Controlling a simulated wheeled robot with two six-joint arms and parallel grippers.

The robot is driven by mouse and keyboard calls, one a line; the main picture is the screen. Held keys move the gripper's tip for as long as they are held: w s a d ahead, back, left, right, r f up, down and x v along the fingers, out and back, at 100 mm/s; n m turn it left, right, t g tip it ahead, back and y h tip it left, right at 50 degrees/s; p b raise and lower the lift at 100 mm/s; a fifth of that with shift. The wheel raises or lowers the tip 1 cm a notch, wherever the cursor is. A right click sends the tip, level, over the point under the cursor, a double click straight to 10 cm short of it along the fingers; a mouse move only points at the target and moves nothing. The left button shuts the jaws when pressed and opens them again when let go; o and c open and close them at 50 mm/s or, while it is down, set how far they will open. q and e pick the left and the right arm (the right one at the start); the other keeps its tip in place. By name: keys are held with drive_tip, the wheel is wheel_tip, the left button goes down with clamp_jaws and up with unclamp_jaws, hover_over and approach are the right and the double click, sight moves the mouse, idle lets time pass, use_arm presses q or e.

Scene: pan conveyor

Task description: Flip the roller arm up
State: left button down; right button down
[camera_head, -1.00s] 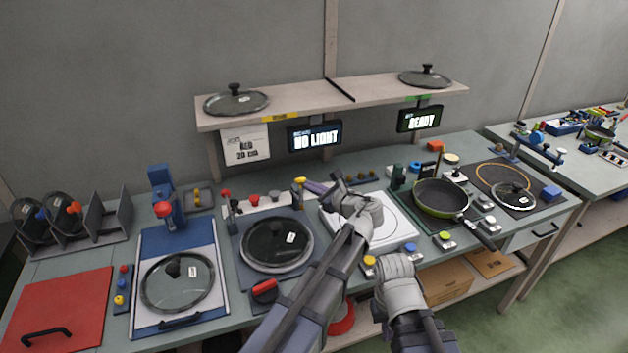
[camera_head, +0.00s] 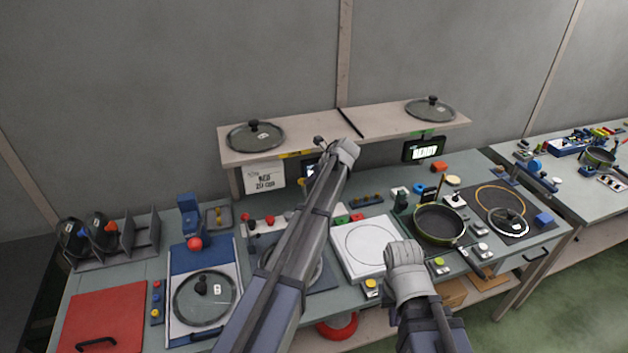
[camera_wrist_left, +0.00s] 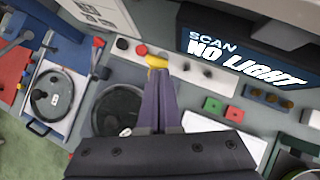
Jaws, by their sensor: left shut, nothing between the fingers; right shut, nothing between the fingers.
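In the left wrist view a yellow cylindrical piece (camera_wrist_left: 157,62) sits at the white strip, just past my left fingertips; I take it for the roller arm's roller, though its arm is hidden. My left gripper (camera_wrist_left: 159,78) is shut and empty, its fingers close together and pointing at the yellow piece. I cannot tell whether they touch it. In the head view my left arm rises across the station and hides the roller area and its own fingers. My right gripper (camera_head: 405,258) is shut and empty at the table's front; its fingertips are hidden.
The NO LIGHT display (camera_wrist_left: 240,60) is close to my left gripper, under the shelf (camera_head: 385,125). A red knob (camera_wrist_left: 141,49), a green block (camera_wrist_left: 213,104) and a dark lid (camera_wrist_left: 118,108) are nearby. A white plate (camera_head: 350,265) and a pan (camera_head: 438,222) lie right of my left arm.

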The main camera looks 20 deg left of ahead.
use_arm(q)
drive_tip(key=shift+w+a+r, duration=0.1)
drive_tip(key=shift+w+a, duration=0.65)
drive_tip(key=shift+w, duration=0.35)
drive_tip(key=shift+w+a+r, duration=0.1)
drive_tip(key=shift+w, duration=0.05)
use_arm(e)
drive_tip(key=shift+r, duration=0.3)
use_arm(q)
drive_tip(key=shift+a, duration=0.1)
use_arm(e)
drive_tip(key=shift+s+d, duration=0.1)
use_arm(q)
drive_tip(key=shift+r, duration=0.1)
use_arm(e)
drive_tip(key=shift+r, duration=0.1)
